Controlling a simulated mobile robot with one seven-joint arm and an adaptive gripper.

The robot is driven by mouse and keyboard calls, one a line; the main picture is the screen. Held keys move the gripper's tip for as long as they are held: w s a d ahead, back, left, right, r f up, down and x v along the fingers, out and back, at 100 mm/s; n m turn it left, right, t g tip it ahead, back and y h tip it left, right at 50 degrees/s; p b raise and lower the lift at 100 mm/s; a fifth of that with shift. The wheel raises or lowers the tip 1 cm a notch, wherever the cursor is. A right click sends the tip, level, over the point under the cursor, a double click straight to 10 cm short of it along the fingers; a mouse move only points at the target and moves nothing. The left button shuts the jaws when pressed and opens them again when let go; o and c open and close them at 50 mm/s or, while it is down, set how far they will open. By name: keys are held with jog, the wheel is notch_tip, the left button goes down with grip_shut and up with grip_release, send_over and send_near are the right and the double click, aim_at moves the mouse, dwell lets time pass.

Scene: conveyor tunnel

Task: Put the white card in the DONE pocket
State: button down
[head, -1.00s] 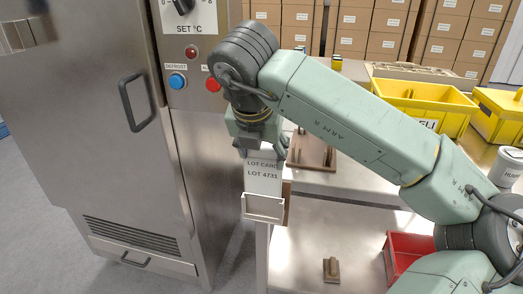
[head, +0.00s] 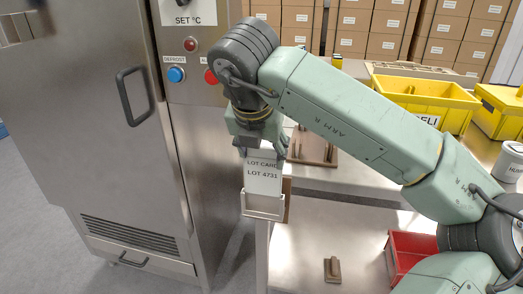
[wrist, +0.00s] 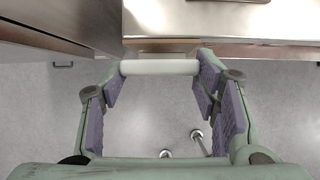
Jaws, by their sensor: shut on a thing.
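The white card (head: 264,175), printed LOT CARD LOT 4731, hangs upright below my gripper (head: 262,148). My gripper is shut on it, a finger at each side edge. In the wrist view the card (wrist: 160,67) is a thin white bar spanning the gap between the finger pads. A pale pocket (head: 263,206) with a brown backing is fixed at the bench's front left corner. The card's lower edge meets the pocket's top opening; I cannot tell how far inside it is. No DONE lettering is readable on the pocket.
A steel cabinet (head: 105,140) with a handle and blue and red buttons stands close on the left. The bench holds a brown fixture (head: 313,150); a small brown block (head: 332,270) and red bin (head: 405,252) sit lower. Yellow bins (head: 425,100) stand at right.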

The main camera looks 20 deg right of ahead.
aim_at(262, 182)
jog(key=shift+f+b, duration=3.2)
jog(key=shift+f, duration=0.2)
jog(key=c, duration=0.5)
grip_release()
jog(key=shift+r, duration=0.1)
jog(key=shift+v, duration=3.8)
